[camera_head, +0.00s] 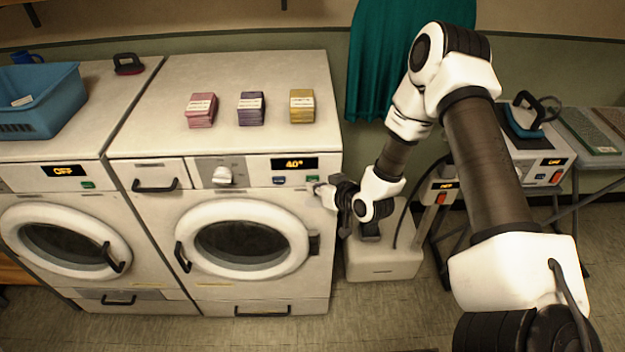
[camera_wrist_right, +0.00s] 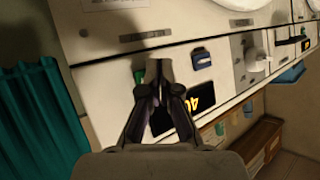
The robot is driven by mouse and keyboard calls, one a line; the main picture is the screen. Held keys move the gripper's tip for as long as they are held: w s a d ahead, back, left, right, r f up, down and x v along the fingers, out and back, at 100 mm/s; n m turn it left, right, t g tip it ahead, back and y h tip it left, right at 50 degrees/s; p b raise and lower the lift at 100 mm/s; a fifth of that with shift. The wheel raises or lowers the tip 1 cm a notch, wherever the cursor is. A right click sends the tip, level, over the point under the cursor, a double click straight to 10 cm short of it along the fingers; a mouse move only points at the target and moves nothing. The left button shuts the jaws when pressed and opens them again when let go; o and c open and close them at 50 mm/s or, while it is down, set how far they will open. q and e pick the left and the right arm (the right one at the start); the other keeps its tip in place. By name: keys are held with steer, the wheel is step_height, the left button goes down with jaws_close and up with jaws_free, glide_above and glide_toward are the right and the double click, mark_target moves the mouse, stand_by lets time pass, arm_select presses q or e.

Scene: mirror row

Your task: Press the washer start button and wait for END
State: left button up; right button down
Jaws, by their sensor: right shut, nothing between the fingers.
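The washer (camera_head: 240,210) with the round door stands at centre, its door shut. Its display (camera_head: 295,163) reads 40°. Below the display are a blue button (camera_head: 279,181) and a green button (camera_head: 312,178); their labels are too small to read. My right gripper (camera_head: 322,188) is shut and empty, its tips at the panel's right end close to the green button. In the wrist view the fingertips (camera_wrist_right: 158,66) partly cover the green button (camera_wrist_right: 139,78); I cannot tell whether they touch it. The blue button (camera_wrist_right: 202,59) is clear of them. My left gripper is out of view.
A second machine (camera_head: 65,215) at left has a display reading OFF. Pink, purple and yellow packets (camera_head: 250,108) lie on the washer top. A blue basket (camera_head: 42,100) stands at left. A pale box (camera_head: 383,255) sits on the floor right of the washer. A teal curtain (camera_head: 375,60) hangs behind.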

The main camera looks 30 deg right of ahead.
steer(key=shift+w+d, duration=0.15)
steer(key=shift+w, duration=0.1)
stand_by(0.5)
steer(key=shift+s, duration=0.1)
steer(key=shift+s+a, duration=0.4)
steer(key=shift+s, duration=0.15)
steer(key=shift+s+a, duration=0.45)
steer(key=shift+s, duration=0.25)
steer(key=shift+s+a, duration=0.45)
steer(key=shift+s, duration=0.3)
steer(key=shift+s+a, duration=0.45)
steer(key=shift+s, duration=0.25)
